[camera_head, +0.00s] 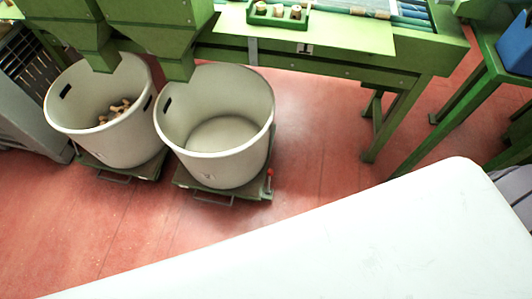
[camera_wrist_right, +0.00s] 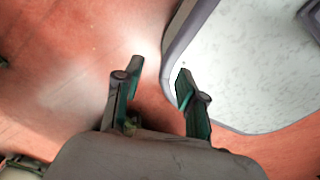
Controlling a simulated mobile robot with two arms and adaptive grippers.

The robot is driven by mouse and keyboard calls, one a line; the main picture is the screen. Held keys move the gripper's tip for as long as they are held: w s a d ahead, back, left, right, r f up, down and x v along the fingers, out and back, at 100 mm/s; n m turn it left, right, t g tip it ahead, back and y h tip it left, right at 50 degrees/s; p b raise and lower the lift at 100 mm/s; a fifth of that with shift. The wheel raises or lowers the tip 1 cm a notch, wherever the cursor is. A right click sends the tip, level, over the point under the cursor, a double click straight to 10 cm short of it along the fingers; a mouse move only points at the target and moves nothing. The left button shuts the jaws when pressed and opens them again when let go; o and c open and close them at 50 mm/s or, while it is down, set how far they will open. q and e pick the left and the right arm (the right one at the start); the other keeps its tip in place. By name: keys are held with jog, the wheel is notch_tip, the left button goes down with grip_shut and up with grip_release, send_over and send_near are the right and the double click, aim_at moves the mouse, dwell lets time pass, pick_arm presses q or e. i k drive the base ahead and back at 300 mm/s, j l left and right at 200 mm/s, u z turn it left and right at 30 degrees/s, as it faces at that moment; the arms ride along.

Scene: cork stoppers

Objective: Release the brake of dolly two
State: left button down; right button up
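Dolly two (camera_head: 223,190) is a low green dolly on the red floor in the head view. It carries an empty white bin (camera_head: 215,165) marked with a 2. A small red-tipped lever (camera_head: 269,181) stands at the dolly's right side. A metal bar handle (camera_head: 213,200) shows at its front. Whether the brake is set cannot be told. My right gripper (camera_wrist_right: 158,72) is open and empty in the right wrist view, above the red floor, beside a white, grey-edged surface. Neither gripper shows in the head view.
Another dolly (camera_head: 118,172) to the left carries a white bin (camera_head: 75,125) with several corks inside. Green chutes hang over both bins. A green bench (camera_head: 330,65) stands behind. A large white surface (camera_head: 330,250) fills the foreground. Red floor right of dolly two is clear.

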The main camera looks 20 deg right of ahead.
aim_at(270, 172)
jog(key=i+l, duration=0.1)
jog(key=l, duration=0.35)
jog(key=i+l+u, duration=0.1)
jog(key=l, duration=0.35)
jog(key=i+l, duration=0.15)
jog(key=l, duration=0.3)
jog(key=i+l+u, duration=0.1)
jog(key=l, duration=0.3)
jog(key=i+l, duration=0.1)
jog(key=l, duration=0.4)
jog(key=j+u, duration=0.05)
